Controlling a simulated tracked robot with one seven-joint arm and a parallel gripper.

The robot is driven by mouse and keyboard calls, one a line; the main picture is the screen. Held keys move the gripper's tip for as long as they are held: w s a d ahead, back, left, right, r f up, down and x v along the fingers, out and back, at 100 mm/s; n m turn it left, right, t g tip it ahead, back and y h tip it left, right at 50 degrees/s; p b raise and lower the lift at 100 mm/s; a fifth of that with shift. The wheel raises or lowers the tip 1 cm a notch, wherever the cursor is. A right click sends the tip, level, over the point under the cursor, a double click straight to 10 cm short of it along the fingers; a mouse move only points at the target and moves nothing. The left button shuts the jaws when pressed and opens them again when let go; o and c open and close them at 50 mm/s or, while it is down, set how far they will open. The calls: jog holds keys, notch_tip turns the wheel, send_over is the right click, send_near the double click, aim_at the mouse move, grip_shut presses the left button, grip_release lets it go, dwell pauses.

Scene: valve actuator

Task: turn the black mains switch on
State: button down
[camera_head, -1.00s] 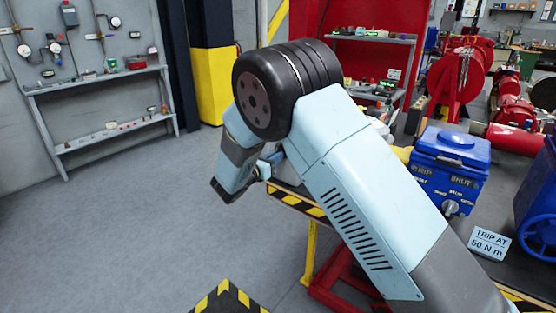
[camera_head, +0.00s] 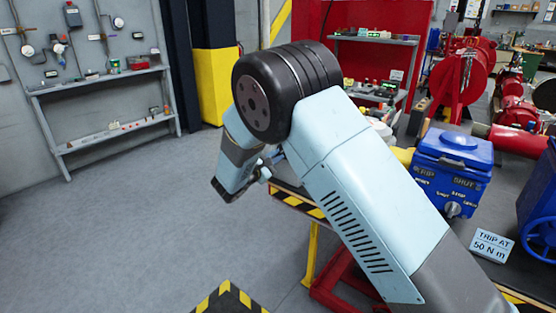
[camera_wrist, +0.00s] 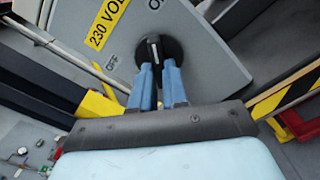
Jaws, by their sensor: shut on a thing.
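In the wrist view the black mains switch (camera_wrist: 158,48) is a round knob with a raised grip and a pale pointer line. It sits on a grey panel (camera_wrist: 208,68) with a yellow "230 VOL…" label; the rest of that label is cut off. "OFF" is printed to the knob's left, and another word starting with "O" is cut off at the top edge. The pale line points roughly up the picture, towards that cut-off word. My gripper (camera_wrist: 158,66) is shut on the knob's grip, one blue finger on each side. In the head view my arm hides the switch.
A blue actuator box (camera_head: 452,170) and a "TRIP AT 50 N m" sign (camera_head: 492,245) stand on the bench at right. A yellow-black striped edge (camera_head: 300,204) runs along the bench. The floor (camera_head: 120,225) at left is clear.

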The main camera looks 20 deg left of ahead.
jog(key=shift+d+f+m, duration=0.1)
jog(key=shift+d+m, duration=0.05)
jog(key=shift+m, duration=0.15)
jog(key=c, duration=1.1)
grip_release()
jog(key=shift+c, duration=0.2)
jog(key=shift+s, duration=0.1)
jog(key=v, duration=1.3)
jog(key=shift+s+a, duration=0.25)
jog(key=shift+s, duration=0.05)
